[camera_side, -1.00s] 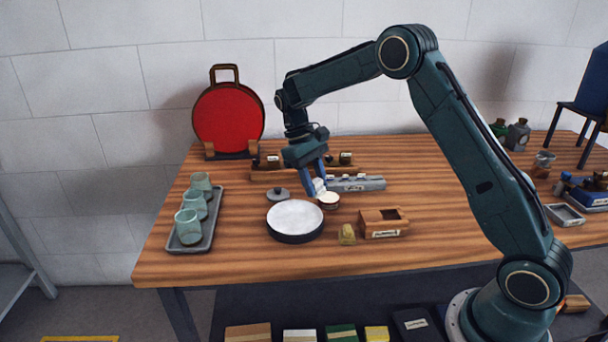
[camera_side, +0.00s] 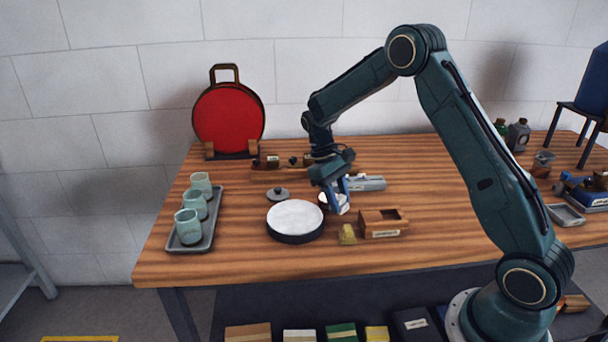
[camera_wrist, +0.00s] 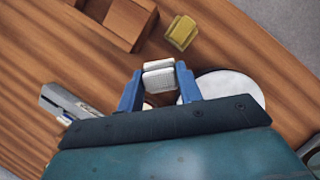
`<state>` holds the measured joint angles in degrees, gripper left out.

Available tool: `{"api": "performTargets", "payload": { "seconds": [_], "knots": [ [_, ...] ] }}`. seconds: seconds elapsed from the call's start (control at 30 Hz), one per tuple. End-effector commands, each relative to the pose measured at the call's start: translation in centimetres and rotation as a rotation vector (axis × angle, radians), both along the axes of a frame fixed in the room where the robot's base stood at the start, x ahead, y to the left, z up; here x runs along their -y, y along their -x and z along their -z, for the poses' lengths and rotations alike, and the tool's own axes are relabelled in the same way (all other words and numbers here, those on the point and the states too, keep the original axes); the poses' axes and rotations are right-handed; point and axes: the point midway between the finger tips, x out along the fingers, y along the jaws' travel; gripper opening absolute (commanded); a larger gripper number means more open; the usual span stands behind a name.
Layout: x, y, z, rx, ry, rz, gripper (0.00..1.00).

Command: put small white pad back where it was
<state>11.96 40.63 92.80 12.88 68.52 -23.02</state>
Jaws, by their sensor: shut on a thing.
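The small white pad (camera_wrist: 159,76) is between the two blue fingers of my gripper (camera_wrist: 158,88) in the wrist view. In the side view the pad (camera_side: 343,205) shows at the blue fingertips of my gripper (camera_side: 339,198), left of and behind the wooden box. Whether the pad is clear of the table is hard to tell.
A large dish with a white top (camera_side: 295,214) stands left of my gripper. A yellow block (camera_side: 347,234) sits beside the wooden box. A grey lid (camera_side: 277,194) and a grey metal bar (camera_side: 369,184) lie behind. A tray (camera_side: 207,231) holds cups.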

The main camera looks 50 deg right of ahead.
Motion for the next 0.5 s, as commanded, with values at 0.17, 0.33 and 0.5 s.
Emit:
{"api": "performTargets", "payload": {
  "seconds": [0.17,0.33,0.5],
  "knots": [
    [0.0,0.0,0.6,0.000,0.000,0.000,0.14],
    [0.0,0.0,1.1,-0.002,-0.001,0.000,0.14],
    [0.0,0.0,3.0,-0.003,-0.001,0.001,0.14]
  ]
}}
